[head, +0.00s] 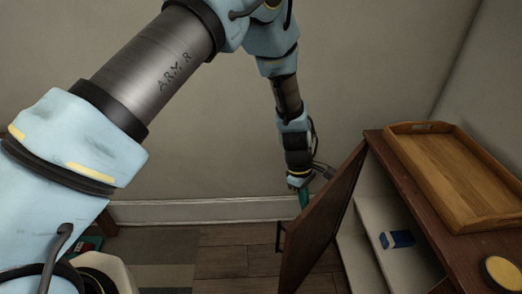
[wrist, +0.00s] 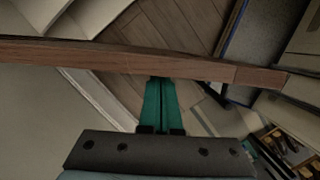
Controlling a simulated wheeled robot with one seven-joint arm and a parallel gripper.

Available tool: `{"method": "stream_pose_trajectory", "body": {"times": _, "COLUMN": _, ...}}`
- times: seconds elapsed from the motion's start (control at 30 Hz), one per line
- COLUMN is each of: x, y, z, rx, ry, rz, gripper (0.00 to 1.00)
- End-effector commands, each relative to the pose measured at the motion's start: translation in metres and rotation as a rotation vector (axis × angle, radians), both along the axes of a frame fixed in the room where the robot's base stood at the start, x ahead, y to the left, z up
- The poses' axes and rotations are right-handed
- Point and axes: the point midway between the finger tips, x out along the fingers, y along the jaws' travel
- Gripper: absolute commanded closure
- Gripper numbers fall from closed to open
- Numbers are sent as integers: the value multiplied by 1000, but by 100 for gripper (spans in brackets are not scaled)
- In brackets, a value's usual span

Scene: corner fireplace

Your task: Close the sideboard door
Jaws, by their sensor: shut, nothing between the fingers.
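The sideboard (head: 375,145) stands at the right in the head view, with a brown top and a pale inside. Its brown door (head: 325,220) is swung wide open toward the left. A dark bar handle (head: 280,237) shows at the door's left side. My gripper (head: 303,198) points down on the left of the door, close to its upper part. In the wrist view the teal fingers (wrist: 160,100) are shut together and empty, their tips at the door's top edge (wrist: 110,57). I cannot tell whether they touch it.
A wooden tray (head: 460,180) and a round yellow-topped item (head: 502,272) are on the sideboard top. A small blue object (head: 400,239) lies inside. The wall with its white skirting board (head: 200,211) is behind. Wooden floor (head: 225,257) is clear left of the door.

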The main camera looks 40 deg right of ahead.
Motion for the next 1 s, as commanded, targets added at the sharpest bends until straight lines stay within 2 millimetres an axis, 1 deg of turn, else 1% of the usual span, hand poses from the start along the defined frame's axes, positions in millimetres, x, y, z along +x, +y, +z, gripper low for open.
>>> {"method": "stream_pose_trajectory", "body": {"times": 0.03, "x": -22, "y": -4, "z": 1, "rx": 1, "ry": 0, "rz": 34, "gripper": 100}}
{"method": "stream_pose_trajectory", "body": {"times": 0.2, "x": -83, "y": -24, "z": 2, "rx": 0, "ry": 0, "rz": 193, "gripper": 100}}
{"method": "stream_pose_trajectory", "body": {"times": 0.4, "x": -142, "y": -56, "z": 1, "rx": -3, "ry": -2, "rz": 358, "gripper": 100}}
{"method": "stream_pose_trajectory", "body": {"times": 0.5, "x": -165, "y": -72, "z": 1, "rx": -4, "ry": -1, "rz": 430, "gripper": 100}}
{"method": "stream_pose_trajectory", "body": {"times": 0.63, "x": -188, "y": -91, "z": 1, "rx": -4, "ry": -1, "rz": 504, "gripper": 100}}
{"method": "stream_pose_trajectory", "body": {"times": 0.73, "x": -201, "y": -104, "z": 1, "rx": -3, "ry": 0, "rz": 501, "gripper": 100}}
{"method": "stream_pose_trajectory", "body": {"times": 0.9, "x": -214, "y": -118, "z": 0, "rx": -3, "ry": 0, "rz": 502, "gripper": 100}}
{"method": "stream_pose_trajectory", "body": {"times": 1.0, "x": -218, "y": -123, "z": 0, "rx": -2, "ry": -1, "rz": 501, "gripper": 100}}
